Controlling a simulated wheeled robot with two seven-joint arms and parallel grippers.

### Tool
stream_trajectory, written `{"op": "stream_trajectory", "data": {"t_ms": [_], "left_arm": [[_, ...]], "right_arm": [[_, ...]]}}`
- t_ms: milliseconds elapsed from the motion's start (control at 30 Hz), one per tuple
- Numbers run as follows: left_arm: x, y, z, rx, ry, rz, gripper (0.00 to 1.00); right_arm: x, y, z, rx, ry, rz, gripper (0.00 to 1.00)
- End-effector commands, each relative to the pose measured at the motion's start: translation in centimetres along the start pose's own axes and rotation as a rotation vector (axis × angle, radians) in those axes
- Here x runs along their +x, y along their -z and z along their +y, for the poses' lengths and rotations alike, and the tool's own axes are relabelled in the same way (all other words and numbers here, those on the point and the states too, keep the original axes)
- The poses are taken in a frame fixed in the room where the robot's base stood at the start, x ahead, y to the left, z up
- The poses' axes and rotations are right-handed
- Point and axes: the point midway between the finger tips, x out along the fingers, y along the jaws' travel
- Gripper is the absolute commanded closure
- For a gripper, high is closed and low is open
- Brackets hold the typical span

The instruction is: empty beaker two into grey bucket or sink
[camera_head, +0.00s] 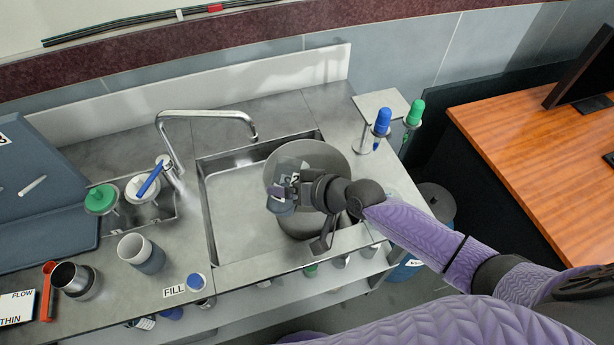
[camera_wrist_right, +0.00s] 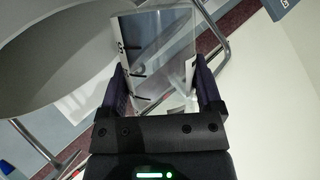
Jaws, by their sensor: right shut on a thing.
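My right gripper (camera_head: 296,192) is shut on a clear beaker with dark markings, seen in the wrist view (camera_wrist_right: 158,45), where the gripper's fingers (camera_wrist_right: 160,88) press on both sides of it. In the head view the beaker (camera_head: 283,206) is over the grey bucket (camera_head: 335,158) and partly hidden by the gripper. A mark like a 2 shows on it. The beaker looks tilted; whether it holds liquid I cannot tell. The bucket stands in the right part of the steel sink (camera_head: 235,215). The bucket's rim also fills the upper left of the wrist view (camera_wrist_right: 60,95). My left gripper is out of view.
A tap (camera_head: 205,115) arches over the sink's back left. Blue and green bottles (camera_head: 382,122) stand at a small rack (camera_head: 378,108) back right.

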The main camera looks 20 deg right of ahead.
Motion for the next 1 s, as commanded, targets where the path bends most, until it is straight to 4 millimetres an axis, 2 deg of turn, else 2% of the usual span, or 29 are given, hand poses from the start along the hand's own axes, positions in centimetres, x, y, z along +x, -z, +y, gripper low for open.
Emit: {"op": "stream_trajectory", "data": {"t_ms": [33, 300, 1000], "left_arm": [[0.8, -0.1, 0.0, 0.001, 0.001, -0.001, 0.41], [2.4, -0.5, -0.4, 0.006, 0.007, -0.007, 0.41], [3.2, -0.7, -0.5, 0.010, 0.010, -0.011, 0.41]], "right_arm": [[0.3, -0.2, 0.4, 0.017, 0.007, -0.007, 0.81], [0.5, -0.3, 0.8, 0.130, 0.054, -0.057, 0.81], [0.5, -0.4, 0.8, 0.210, 0.088, -0.092, 0.81]]}}
